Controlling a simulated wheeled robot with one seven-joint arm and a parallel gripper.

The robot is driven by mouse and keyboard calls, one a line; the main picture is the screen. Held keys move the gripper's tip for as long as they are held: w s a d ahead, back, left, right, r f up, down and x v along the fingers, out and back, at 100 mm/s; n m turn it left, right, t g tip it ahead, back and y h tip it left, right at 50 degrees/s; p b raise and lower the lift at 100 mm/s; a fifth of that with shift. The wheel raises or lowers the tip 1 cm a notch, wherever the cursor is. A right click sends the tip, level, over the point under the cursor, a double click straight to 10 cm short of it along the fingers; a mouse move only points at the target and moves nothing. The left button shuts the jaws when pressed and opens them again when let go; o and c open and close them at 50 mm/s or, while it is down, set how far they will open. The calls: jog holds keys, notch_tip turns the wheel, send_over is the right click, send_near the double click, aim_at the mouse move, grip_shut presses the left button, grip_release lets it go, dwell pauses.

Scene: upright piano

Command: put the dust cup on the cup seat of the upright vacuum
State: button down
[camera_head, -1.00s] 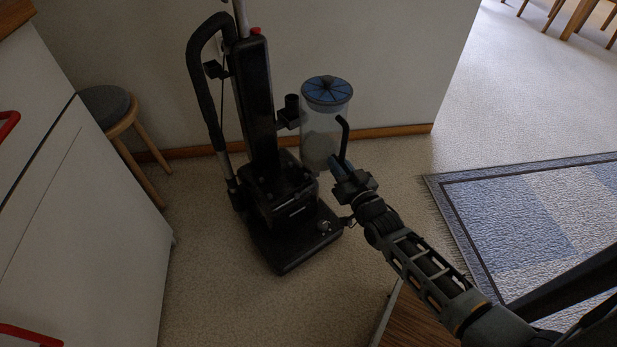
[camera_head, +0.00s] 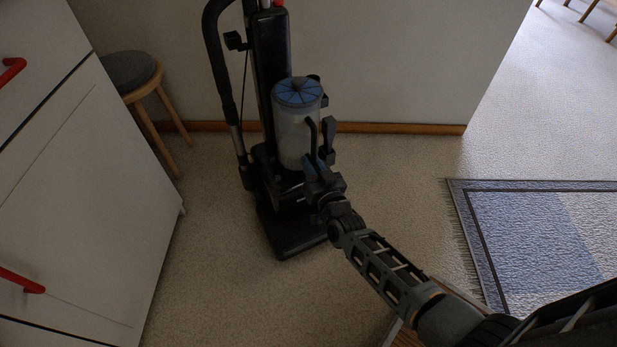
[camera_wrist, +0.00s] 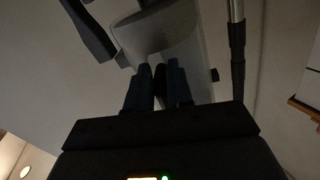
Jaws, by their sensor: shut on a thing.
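The dust cup (camera_head: 294,138) is a clear cylinder with a blue ribbed lid and a black handle. It is upright in front of the body of the upright vacuum (camera_head: 271,75), above the vacuum's black base (camera_head: 290,236). My gripper (camera_head: 317,168) is shut on the cup's handle at its lower right. In the wrist view my gripper's blue fingers (camera_wrist: 158,88) close on the dark handle, with the pale cup behind. The cup seat is hidden behind the cup and my gripper, so I cannot tell whether the cup touches it.
A round stool (camera_head: 130,70) stands left of the vacuum by the wall. A white cabinet (camera_head: 75,170) with red handles fills the left side. A blue patterned rug (camera_head: 540,235) lies at the right. Carpet is clear between vacuum and rug.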

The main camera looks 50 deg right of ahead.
jog(key=shift+w+a+f+b, duration=0.15)
jog(key=shift+f+b, duration=0.3)
jog(key=shift+f, duration=0.3)
jog(key=shift+w+f+b, duration=0.2)
jog(key=shift+f+b, duration=0.3)
jog(key=shift+f, duration=0.2)
jog(key=shift+w+a+f+b, duration=0.15)
jog(key=shift+f+b, duration=0.3)
jog(key=shift+f, duration=0.3)
jog(key=shift+d+f, duration=0.1)
jog(key=shift+f, duration=0.15)
jog(key=c, duration=1)
grip_release()
